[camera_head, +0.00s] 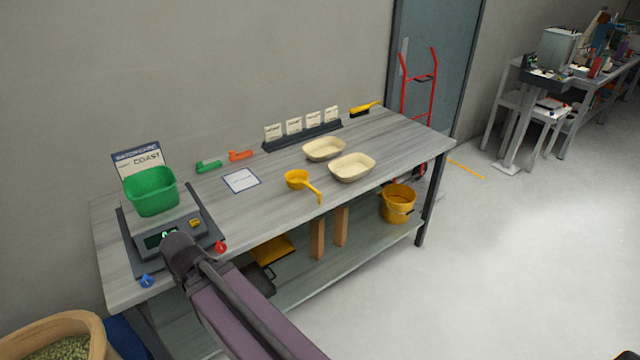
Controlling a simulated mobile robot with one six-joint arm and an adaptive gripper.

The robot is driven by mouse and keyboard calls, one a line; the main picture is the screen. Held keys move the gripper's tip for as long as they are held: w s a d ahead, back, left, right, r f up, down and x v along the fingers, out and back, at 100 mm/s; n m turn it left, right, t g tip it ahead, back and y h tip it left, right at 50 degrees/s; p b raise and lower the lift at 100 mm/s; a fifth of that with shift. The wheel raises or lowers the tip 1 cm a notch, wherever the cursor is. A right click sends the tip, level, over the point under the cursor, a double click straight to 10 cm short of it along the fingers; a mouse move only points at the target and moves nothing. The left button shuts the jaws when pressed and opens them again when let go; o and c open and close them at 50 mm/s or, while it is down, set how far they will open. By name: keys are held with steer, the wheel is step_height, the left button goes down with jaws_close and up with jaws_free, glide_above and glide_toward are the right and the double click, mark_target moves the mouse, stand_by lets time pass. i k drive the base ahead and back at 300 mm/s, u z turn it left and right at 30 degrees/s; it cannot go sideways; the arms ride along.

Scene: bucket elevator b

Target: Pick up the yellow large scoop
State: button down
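The yellow large scoop (296,180) lies on the grey workbench (230,217), near the middle of its front part. Its round bowl is to the left and its handle points to the lower right, with the tip close to the bench's front edge. My arm reaches in from the bottom, and its dark rounded joint shows in front of the bench's left part, to the left of the scoop. My gripper is not visible. Nothing is seen touching the scoop.
Two cream trays (351,167) (323,148) stand right of the scoop. A white card (241,181) lies to its left. A green bin (151,193) sits on a scale (184,233) at the left. Small green (208,166) and orange (240,155) scoops lie behind. A yellow bucket (397,205) stands on the lower shelf.

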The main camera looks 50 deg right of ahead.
mark_target(297, 179)
steer(key=z, duration=1.2)
steer(key=k, duration=0.9)
steer(key=i, duration=0.7)
steer(key=u, duration=0.05)
